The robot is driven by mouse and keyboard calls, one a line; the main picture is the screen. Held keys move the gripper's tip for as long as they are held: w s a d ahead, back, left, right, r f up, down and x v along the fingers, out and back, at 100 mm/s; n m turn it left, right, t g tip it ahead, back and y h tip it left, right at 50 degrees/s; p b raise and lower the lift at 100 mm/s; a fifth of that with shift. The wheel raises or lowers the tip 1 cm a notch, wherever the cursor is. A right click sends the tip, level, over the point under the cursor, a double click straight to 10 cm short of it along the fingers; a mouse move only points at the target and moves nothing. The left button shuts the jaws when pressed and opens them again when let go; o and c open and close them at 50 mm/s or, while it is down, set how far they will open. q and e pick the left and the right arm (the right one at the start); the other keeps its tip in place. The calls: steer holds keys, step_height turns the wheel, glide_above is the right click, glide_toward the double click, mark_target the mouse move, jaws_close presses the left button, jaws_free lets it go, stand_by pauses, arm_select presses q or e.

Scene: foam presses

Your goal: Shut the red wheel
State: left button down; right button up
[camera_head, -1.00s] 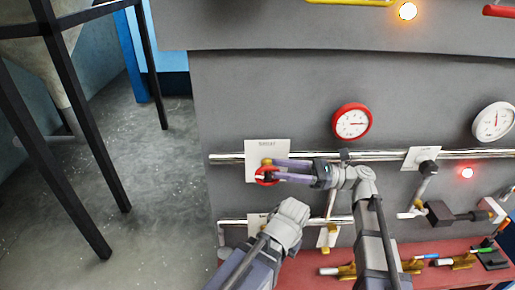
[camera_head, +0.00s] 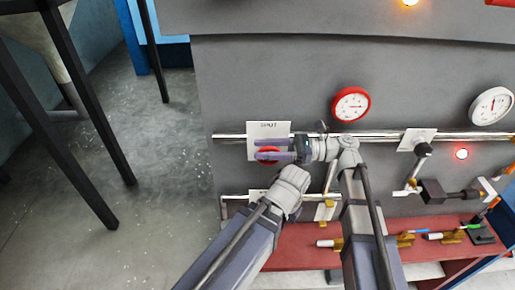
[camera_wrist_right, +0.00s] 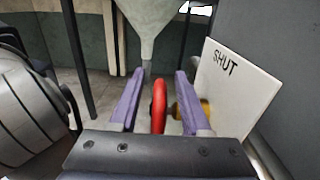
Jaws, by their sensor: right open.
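The red wheel (camera_head: 267,160) sits on the upper pipe, just below a white plate, and is partly covered by my fingers in the head view. In the right wrist view the red wheel (camera_wrist_right: 158,106) is edge-on between my fingers, with its brass stem to the right. A white plate (camera_wrist_right: 238,85) marked SHUT stands beyond the right finger. My right gripper (camera_head: 256,149) is open, its purple fingers on either side of the wheel. In the right wrist view, gaps show between the wheel and both fingers (camera_wrist_right: 158,76). My left gripper is not seen.
Chrome pipes (camera_head: 380,137) run along the grey press wall, below a red-rimmed gauge (camera_head: 351,104). A lever valve (camera_head: 415,175) stands to the right. A red bench (camera_head: 300,257) holds several tools. The floor at left is clear beside black hopper legs.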

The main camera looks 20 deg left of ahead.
steer(key=shift+x, duration=1.05)
jaws_close()
